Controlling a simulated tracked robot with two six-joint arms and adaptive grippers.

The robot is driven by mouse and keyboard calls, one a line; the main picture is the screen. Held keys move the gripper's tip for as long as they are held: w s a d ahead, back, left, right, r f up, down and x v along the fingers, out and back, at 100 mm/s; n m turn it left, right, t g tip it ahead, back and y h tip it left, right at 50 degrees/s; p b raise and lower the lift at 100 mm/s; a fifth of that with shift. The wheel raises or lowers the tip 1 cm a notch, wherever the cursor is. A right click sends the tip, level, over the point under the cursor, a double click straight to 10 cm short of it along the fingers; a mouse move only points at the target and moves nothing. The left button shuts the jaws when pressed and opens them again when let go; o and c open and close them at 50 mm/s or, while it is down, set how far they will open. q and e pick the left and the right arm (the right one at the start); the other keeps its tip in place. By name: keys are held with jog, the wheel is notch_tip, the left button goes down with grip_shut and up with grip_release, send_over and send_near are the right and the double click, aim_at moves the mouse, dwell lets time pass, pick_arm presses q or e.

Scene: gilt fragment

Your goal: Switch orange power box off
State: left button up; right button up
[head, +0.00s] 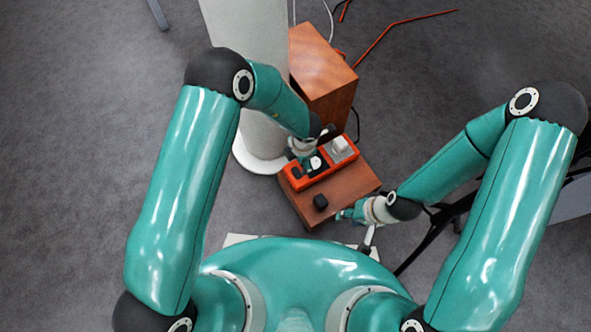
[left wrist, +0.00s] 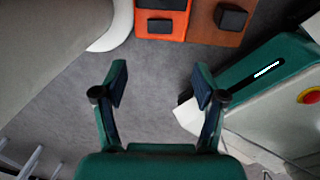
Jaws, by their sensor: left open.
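The orange power box (head: 322,176) lies on a low brown wooden stand, with a light grey part at its far right end and a dark part at its near left end. My left gripper (head: 304,163) is over its left part and hides some of it. In the left wrist view the fingers of my left gripper (left wrist: 160,85) are spread and empty, with grey floor between them; the box (left wrist: 145,29) is at the top edge, ahead of and apart from the fingertips. My right gripper (head: 346,214) is beside the stand's near right side; its fingers are too small to read.
A small black block (head: 320,202) sits on the wooden stand (head: 350,188) near the box. A taller wooden cabinet (head: 322,70) stands behind it, next to a thick pale column (head: 250,30). Orange cable (head: 400,24) lies on the floor. Grey floor is open at left.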

pick_arm(q)
jog(key=f+b, duration=0.1)
jog(key=f, duration=0.3)
jog(key=w+f+b, duration=0.1)
jog(key=f+b, duration=0.1)
jog(key=f, duration=0.2)
jog(key=f+b, duration=0.2)
jog(key=f, duration=0.2)
jog(key=shift+w+a+f, duration=0.2)
jog(key=shift+a+f, duration=0.15)
jog(key=shift+f, duration=0.05)
pick_arm(e)
notch_tip(320, 180, down, 6)
jog(key=shift+r, duration=0.1)
pick_arm(q)
jog(key=shift+c, duration=0.3)
